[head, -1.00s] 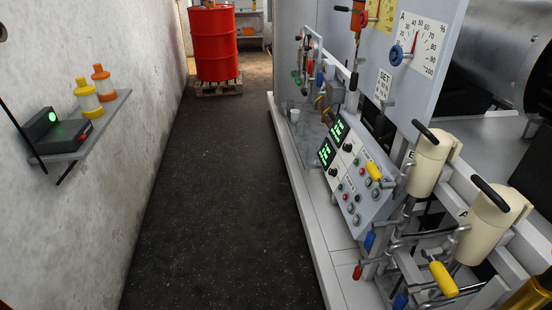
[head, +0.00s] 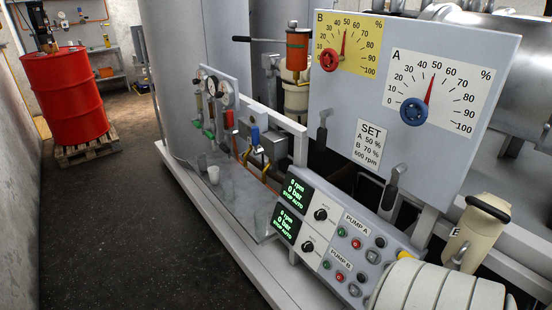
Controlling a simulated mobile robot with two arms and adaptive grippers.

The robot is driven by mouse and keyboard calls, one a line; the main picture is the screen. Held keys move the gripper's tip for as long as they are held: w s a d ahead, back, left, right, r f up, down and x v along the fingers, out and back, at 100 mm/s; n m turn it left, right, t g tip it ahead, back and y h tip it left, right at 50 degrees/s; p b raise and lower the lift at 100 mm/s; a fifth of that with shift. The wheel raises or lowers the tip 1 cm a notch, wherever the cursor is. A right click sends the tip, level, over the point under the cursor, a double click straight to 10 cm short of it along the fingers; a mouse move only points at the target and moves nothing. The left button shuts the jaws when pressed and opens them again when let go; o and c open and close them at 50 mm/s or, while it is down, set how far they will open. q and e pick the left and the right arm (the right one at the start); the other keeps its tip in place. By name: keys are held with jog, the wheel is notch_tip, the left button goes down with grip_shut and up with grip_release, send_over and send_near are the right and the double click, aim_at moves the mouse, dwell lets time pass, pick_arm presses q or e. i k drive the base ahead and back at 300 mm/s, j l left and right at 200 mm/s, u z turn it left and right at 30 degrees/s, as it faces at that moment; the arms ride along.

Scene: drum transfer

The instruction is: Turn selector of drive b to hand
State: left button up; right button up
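The slanted control panel (head: 352,262) at the lower middle of the head view has two rows, labelled PUMP A and PUMP B. The lower row's black selector knob (head: 307,246) belongs to PUMP B. The lower green-lit display (head: 287,226) beside it reads 0 rpm, 0 bar, STOP AUTO. The upper selector knob (head: 320,214) is in the PUMP A row, and its display (head: 297,194) also reads STOP AUTO. The fine markings around the knobs are too small to read surely.
Right of the selectors are several push buttons (head: 356,243). Behind stands a grey board with a yellow B dial (head: 346,42), a white A dial (head: 442,92) and a SET sign (head: 370,143). A red drum (head: 64,97) stands on a pallet (head: 86,149). The dark floor at left is clear.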

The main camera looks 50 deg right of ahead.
aim_at(308, 247)
jog(key=i+j+z, duration=0.1)
jog(key=i+z, duration=0.4)
jog(key=i+j+z, duration=0.25)
jog(key=z, duration=0.25)
jog(key=i+j+z, duration=0.5)
jog(key=k+l, duration=0.05)
